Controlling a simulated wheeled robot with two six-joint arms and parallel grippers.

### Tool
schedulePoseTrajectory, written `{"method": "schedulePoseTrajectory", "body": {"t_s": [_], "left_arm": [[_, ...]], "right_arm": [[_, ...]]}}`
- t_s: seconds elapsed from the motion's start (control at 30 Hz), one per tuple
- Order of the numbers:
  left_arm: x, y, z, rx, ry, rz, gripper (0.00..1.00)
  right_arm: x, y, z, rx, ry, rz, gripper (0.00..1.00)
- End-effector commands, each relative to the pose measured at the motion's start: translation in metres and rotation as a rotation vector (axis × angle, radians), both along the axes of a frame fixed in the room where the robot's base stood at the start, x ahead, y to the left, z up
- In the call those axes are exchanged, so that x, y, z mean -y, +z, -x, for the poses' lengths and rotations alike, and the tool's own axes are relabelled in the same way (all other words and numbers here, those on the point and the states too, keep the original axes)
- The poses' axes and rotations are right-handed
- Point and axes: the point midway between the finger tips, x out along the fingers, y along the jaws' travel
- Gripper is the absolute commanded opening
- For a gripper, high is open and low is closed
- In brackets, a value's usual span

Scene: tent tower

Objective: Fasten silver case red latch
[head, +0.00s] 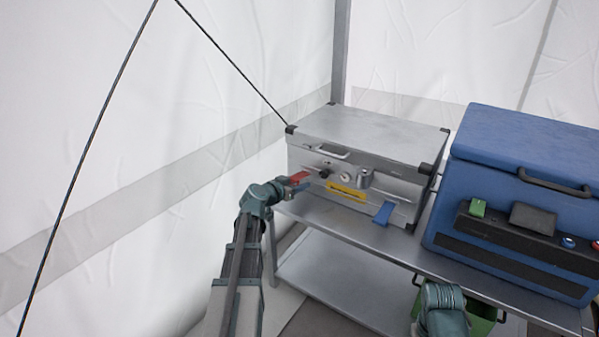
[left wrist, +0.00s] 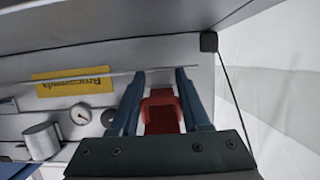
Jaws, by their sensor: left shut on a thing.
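The silver case (head: 375,130) stands closed on a metal shelf table, with black corner caps. Its red latch (head: 299,176) is at the left of the front face. My left gripper (head: 302,183) is at this latch. In the left wrist view, the red latch (left wrist: 161,112) sits between the two blue fingers of my left gripper (left wrist: 158,100), which are shut on it. A blue latch (head: 384,213) hangs low at the right of the case front. My right arm shows at the bottom, but its fingertips are not clearly visible.
A yellow label (head: 346,191), a gauge and a silver knob (head: 364,178) are on the case front, right of the latch. A blue cooler box (head: 525,165) stands to the right. A green bin (head: 480,325) is below. White tent walls (head: 130,100) close the left.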

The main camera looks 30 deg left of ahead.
Motion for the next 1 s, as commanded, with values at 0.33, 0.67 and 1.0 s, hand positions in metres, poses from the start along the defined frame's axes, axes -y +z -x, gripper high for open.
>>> {"method": "schedulePoseTrajectory", "body": {"t_s": [0.33, 0.67, 1.0], "left_arm": [[0.0, 0.031, 0.002, -0.329, -0.002, -0.025, 0.0], [-0.001, 0.045, 0.0, -0.641, -0.002, -0.051, 0.0], [-0.001, 0.055, -0.005, -0.935, 0.0, -0.075, 0.0]], "right_arm": [[0.0, 0.094, 0.0, -0.004, 0.015, 0.0, 0.5], [0.002, 0.156, 0.001, -0.003, 0.006, 0.008, 0.5], [0.001, 0.194, 0.001, -0.005, 0.001, 0.005, 0.5]]}}
